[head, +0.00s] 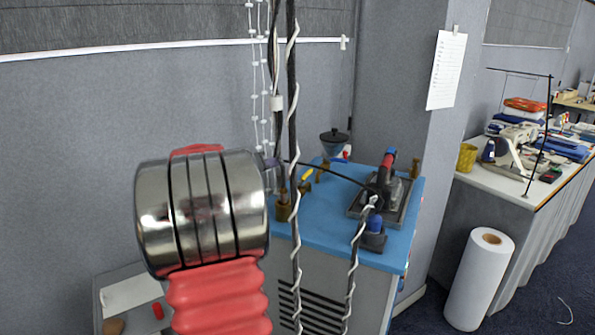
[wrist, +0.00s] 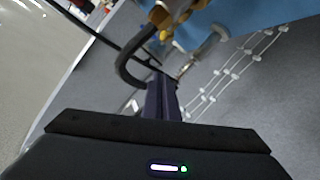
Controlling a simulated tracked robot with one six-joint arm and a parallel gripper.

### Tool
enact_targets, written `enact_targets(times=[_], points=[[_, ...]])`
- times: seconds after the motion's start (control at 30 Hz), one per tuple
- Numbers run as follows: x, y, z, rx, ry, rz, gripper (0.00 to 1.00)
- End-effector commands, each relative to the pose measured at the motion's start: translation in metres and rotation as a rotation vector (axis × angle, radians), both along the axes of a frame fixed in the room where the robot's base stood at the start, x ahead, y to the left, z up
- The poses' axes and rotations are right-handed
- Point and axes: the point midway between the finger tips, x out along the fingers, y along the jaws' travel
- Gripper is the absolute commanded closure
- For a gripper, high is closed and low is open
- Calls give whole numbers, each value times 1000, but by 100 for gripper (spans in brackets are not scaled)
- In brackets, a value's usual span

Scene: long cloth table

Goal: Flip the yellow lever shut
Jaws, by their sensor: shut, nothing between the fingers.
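The yellow lever (head: 307,174) shows as a small yellow piece by brass fittings on the blue tabletop (head: 340,225), just right of my arm in the head view. In the wrist view a yellow part (wrist: 163,35) shows at the top, under a brass body; its exact position is hard to tell. My gripper (wrist: 161,84) is shut and empty, pointing toward the fittings and apart from the yellow part in the picture. In the head view the dark gripper (head: 272,164) is mostly hidden behind my arm.
A red-handled device (head: 387,175) on a dark plate and a funnel (head: 334,142) stand on the blue top. Dark cables with white wrap hang in front. A white bead chain (wrist: 235,72) hangs at right in the wrist view. A paper roll (head: 480,280) stands on the floor.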

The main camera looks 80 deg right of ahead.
Motion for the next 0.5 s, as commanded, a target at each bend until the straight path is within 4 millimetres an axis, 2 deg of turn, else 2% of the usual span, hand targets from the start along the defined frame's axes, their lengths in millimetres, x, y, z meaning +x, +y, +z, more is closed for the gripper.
enact_targets(times=[0.27,0.5], points=[[-1,-3,-1,1,1,0,100],[-10,-27,-6,2,2,-1,100]])
